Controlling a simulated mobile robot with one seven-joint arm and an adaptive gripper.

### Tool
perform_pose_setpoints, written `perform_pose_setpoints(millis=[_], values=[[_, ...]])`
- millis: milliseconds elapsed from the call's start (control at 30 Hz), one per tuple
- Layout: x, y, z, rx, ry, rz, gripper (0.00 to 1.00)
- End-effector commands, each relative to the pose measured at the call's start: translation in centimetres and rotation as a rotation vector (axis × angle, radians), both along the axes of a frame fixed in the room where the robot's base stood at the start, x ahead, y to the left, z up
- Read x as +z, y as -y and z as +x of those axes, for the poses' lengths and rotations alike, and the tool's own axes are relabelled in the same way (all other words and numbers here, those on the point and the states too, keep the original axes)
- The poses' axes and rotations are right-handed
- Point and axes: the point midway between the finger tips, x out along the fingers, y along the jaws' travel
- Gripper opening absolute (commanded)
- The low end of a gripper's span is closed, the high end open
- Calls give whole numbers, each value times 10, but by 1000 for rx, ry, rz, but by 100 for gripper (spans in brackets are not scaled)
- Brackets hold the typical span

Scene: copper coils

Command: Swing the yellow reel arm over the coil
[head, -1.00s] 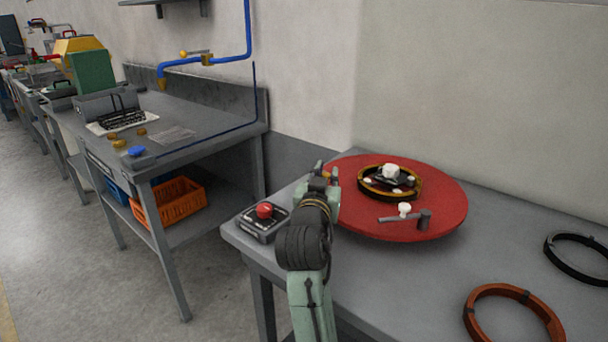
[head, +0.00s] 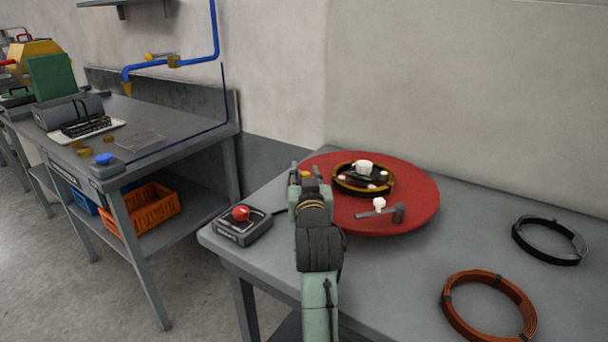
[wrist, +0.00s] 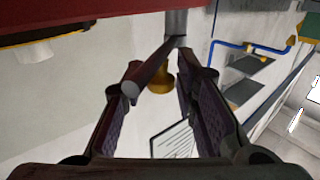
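The yellow reel arm shows in the wrist view as a dark grey bar (wrist: 147,68) running from a grey post at the red disc, with a yellow knob (wrist: 160,79) on it. In the head view only a speck of yellow (head: 306,175) shows beside my gripper (head: 308,172), at the disc's left edge. In the wrist view my gripper (wrist: 168,90) is open; the bar's end lies between its fingers, nearer the left one. Contact cannot be told. The coil (head: 338,184) sits on the red disc (head: 425,200), right of my gripper.
A second grey arm with a white knob (head: 379,204) is at the disc's near edge. A red-button box (head: 243,228) sits left of my gripper. A copper ring (head: 452,312) and black ring (head: 548,254) lie on the bench (head: 400,270). Wall rises behind.

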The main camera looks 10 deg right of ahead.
Motion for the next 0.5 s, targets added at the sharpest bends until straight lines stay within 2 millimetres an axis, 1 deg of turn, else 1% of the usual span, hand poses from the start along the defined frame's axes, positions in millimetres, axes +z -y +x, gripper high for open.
perform_pose_setpoints(millis=[33,100,133,367,500], values=[[0,0,0,0,1,0,33],[1,0,0,0,1,0,37],[1,0,0,0,2,0,38],[1,0,0,0,3,-1,38],[1,-2,-8,0,3,-1,38]])
